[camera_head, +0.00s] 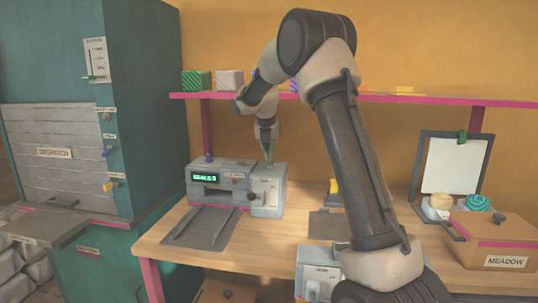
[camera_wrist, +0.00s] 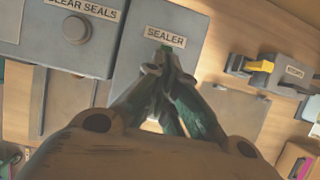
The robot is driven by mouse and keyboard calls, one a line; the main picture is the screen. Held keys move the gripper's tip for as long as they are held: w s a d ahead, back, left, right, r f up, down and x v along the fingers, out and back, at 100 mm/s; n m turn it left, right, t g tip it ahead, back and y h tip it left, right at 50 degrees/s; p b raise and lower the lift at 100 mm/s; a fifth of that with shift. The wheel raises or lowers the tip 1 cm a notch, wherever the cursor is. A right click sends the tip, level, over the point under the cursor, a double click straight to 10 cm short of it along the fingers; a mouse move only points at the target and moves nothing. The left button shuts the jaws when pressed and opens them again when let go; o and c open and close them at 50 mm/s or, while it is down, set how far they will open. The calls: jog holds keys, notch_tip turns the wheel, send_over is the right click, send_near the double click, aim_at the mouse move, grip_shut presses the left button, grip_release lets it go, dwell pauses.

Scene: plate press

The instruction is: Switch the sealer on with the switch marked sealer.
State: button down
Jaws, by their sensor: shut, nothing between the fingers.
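The grey sealer machine (camera_head: 220,182) stands on the wooden table, with a lit green display on its front. Its right-hand box carries a label reading SEALER (camera_wrist: 165,37) in the wrist view. My gripper (camera_wrist: 162,66) is shut and empty, pointing down at the switch. In the head view my gripper (camera_head: 267,150) is over the box's top. I cannot tell whether it touches the switch or which way the switch is set.
A round knob (camera_wrist: 76,28) under a CLEAR SEALS label sits left of the switch. A yellow-handled device (camera_wrist: 260,66) stands on the table to the right. A pink-edged shelf (camera_head: 225,95) runs behind. A teal cabinet (camera_head: 150,110) stands left, and a MEADOW box (camera_head: 495,240) right.

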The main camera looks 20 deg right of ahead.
jog(key=shift+r, duration=0.65)
jog(key=shift+r, duration=0.15)
jog(key=s+a+r, duration=0.2)
jog(key=s+a, duration=0.5)
jog(key=s, duration=0.4)
jog(key=shift+a+r, duration=0.2)
